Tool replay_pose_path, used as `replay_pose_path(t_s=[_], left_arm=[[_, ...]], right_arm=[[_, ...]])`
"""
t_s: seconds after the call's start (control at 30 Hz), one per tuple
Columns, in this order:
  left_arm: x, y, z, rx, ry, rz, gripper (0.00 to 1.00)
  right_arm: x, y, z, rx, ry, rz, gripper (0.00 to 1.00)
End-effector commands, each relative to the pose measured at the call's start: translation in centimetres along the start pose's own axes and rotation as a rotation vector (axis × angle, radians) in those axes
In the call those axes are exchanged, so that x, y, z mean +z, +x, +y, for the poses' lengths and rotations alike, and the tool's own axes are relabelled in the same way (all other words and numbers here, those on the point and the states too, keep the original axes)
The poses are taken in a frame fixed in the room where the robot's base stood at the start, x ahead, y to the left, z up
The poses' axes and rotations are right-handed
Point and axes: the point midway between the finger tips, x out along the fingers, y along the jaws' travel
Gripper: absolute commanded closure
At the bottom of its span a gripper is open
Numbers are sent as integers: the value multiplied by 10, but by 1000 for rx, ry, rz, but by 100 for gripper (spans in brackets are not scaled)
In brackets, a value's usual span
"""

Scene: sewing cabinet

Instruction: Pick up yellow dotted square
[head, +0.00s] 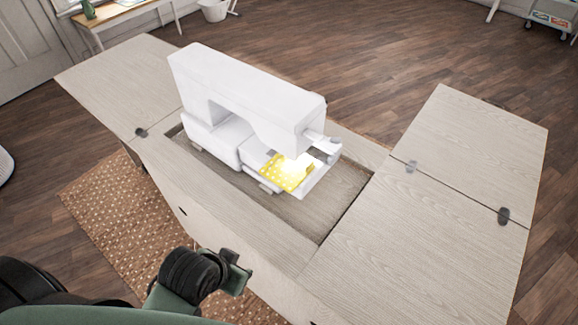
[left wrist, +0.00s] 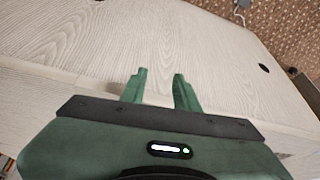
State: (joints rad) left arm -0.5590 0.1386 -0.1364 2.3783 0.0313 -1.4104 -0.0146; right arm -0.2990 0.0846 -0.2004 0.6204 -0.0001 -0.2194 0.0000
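The yellow dotted square (head: 277,173) lies on the bed of the white sewing machine (head: 235,95), below its head, in the head view. A bright light washes out part of it, and the machine head hides its far side. My left gripper (head: 238,275) is in front of the cabinet, well apart from the square. In the left wrist view my left gripper (left wrist: 160,82) has its two fingers apart with nothing between them, facing a pale wood cabinet surface (left wrist: 200,40). The square does not show there. My right gripper is in neither view.
The sewing machine stands in a recess of the wooden cabinet (head: 420,240), with raised edges around it. Hinged leaves extend left (head: 115,85) and right (head: 485,150), both clear. A woven rug (head: 120,215) lies on the floor at left. A white bin (head: 214,10) stands farther back.

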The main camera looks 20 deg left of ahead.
Motion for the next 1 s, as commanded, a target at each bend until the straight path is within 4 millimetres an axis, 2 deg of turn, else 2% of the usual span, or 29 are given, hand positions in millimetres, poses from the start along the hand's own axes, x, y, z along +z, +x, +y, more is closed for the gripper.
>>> replay_pose_path(t_s=[0.03, 0.47, 0.63, 0.8, 1.0], left_arm=[[-17, -8, 4, 16, 25, 67, 69], [-93, 13, 30, 117, 118, 436, 69], [-133, 15, 39, 166, 140, 683, 69], [-166, 2, 33, 185, 126, 955, 69], [-179, -12, 19, 173, 96, 1134, 69]], right_arm=[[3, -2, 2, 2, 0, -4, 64], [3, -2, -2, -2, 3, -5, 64], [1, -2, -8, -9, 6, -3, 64], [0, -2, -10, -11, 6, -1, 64], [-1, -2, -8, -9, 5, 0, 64]])
